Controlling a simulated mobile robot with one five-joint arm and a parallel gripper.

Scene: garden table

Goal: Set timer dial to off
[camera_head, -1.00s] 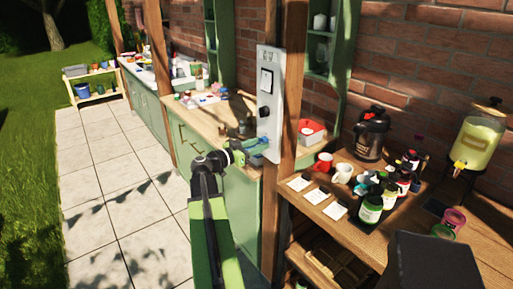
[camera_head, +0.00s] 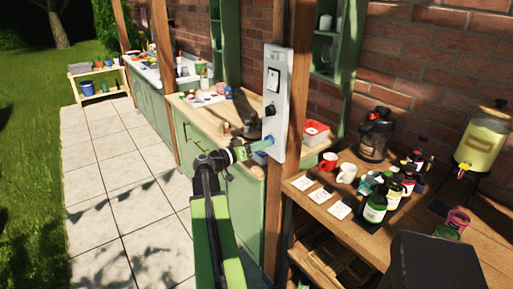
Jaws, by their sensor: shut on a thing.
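A pale control panel (camera_head: 279,75) is fixed upright to a wooden post. It has a rectangular switch (camera_head: 273,79) near the top and a black round knob (camera_head: 270,110) at mid-height. My gripper (camera_head: 264,145) is at the panel's lower part, below the black knob, with blue showing at its tip. It is shut on a small control there, which the fingers mostly hide. I cannot read any labels, or tell which control is the timer dial or how it is set.
A wooden table (camera_head: 400,242) at right holds mugs, bottles, white cards, a dark urn (camera_head: 375,134) and a drink dispenser (camera_head: 482,140). A green counter (camera_head: 190,135) with clutter stands behind the panel. The paved path (camera_head: 110,190) at left is clear.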

